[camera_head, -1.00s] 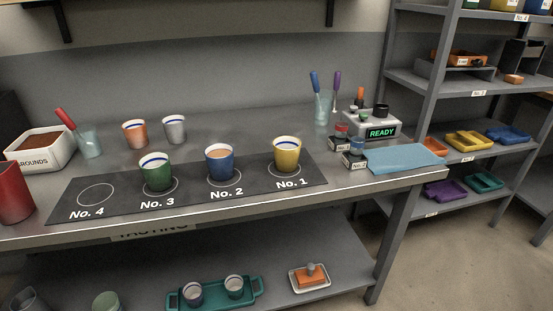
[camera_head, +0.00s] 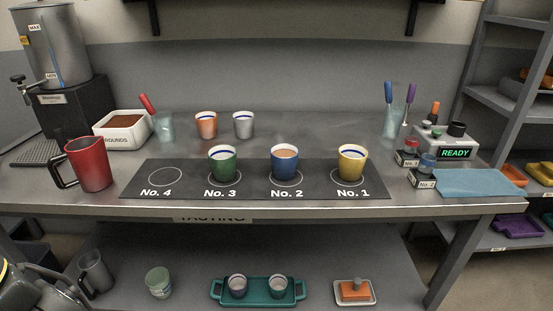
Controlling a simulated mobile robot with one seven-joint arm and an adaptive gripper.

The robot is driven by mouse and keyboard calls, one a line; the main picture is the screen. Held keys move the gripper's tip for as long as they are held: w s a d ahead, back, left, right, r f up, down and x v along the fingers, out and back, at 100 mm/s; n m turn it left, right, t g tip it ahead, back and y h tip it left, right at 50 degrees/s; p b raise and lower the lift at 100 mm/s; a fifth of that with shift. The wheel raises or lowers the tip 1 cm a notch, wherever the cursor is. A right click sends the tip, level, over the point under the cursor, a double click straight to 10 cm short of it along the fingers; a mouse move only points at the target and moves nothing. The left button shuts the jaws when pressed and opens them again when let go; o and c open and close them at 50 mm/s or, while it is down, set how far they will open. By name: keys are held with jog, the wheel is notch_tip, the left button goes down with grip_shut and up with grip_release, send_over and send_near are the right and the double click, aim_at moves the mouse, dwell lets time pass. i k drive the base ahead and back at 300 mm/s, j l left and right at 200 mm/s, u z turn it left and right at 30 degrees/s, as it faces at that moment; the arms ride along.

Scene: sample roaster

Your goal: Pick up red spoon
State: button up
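The red spoon (camera_head: 148,103) stands tilted in a clear glass (camera_head: 164,127) at the back left of the counter, its handle leaning up and left. Its lower part is inside the glass and hard to make out. The glass is just right of a white grounds box (camera_head: 122,141). I cannot make out my gripper. A dark part at the lower left edge seems to be my arm, well below and left of the spoon.
A red pitcher (camera_head: 90,163) stands in front of the grounds box. Green (camera_head: 223,163), blue (camera_head: 285,162) and yellow (camera_head: 352,162) cups stand on the black mat (camera_head: 255,188). An orange cup (camera_head: 206,125) and a grey cup (camera_head: 243,125) stand right of the glass.

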aim_at(143, 98)
jog(key=j+u, duration=0.25)
jog(key=j, duration=0.3)
jog(key=i+j+u, duration=0.2)
jog(key=i+j, duration=0.25)
jog(key=i, duration=1.15)
